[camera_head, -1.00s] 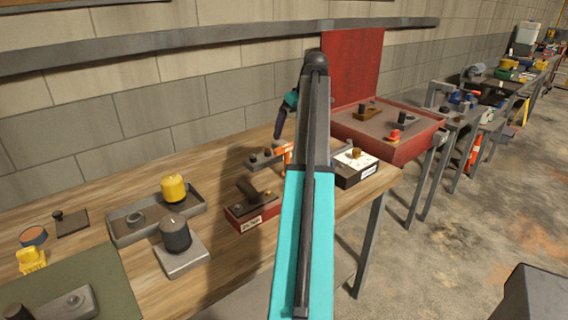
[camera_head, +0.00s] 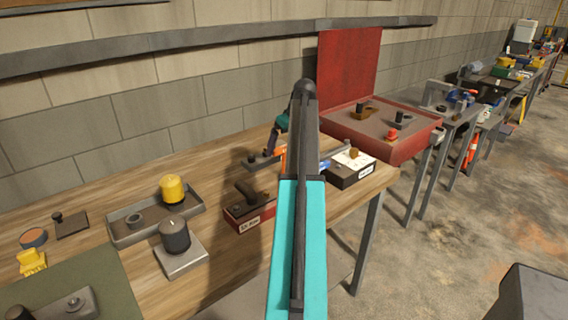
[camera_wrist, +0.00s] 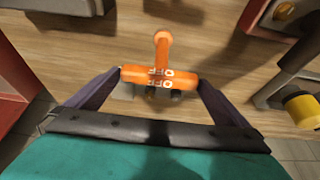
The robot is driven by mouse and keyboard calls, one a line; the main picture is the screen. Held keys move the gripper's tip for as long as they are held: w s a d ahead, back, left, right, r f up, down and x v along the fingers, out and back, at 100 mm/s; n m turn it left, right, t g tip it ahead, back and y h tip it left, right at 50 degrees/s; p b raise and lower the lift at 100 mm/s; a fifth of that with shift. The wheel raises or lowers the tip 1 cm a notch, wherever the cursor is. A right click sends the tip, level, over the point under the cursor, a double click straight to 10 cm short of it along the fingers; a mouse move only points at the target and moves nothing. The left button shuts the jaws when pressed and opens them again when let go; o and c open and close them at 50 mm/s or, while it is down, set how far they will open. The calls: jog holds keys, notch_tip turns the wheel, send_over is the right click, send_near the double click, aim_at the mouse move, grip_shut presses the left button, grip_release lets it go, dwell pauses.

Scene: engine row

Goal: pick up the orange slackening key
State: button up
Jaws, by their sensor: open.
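The orange slackening key (camera_wrist: 160,55) is T-shaped in the wrist view, with white "OFF" lettering on its crossbar. Its stem points up in the picture. My gripper (camera_wrist: 160,80) is open, with one dark finger at each end of the crossbar; I cannot tell whether either touches it. Dark and grey parts show just below the crossbar, partly hidden. In the head view only a sliver of the key (camera_head: 283,156) shows on the bench, beside my arm. Most of my gripper is hidden behind my arm there.
On the wooden bench (camera_head: 225,162), a red tray (camera_head: 236,222) lies in front of the key and a white-topped box (camera_head: 350,172) to its right. A grey tray (camera_head: 127,232) with a yellow cylinder (camera_head: 173,189) stands left. An open red case (camera_head: 405,150) is beyond.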

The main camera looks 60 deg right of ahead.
jog(key=shift+f, duration=0.1)
dwell(0.3)
jog(key=shift+p+x, duration=0.9)
jog(key=shift+x, duration=1.6)
jog(key=shift+s, duration=0.15)
jog(key=c, duration=0.8)
jog(key=shift+c, duration=0.2)
notch_tip(320, 180, up, 10)
jog(key=b, duration=0.2)
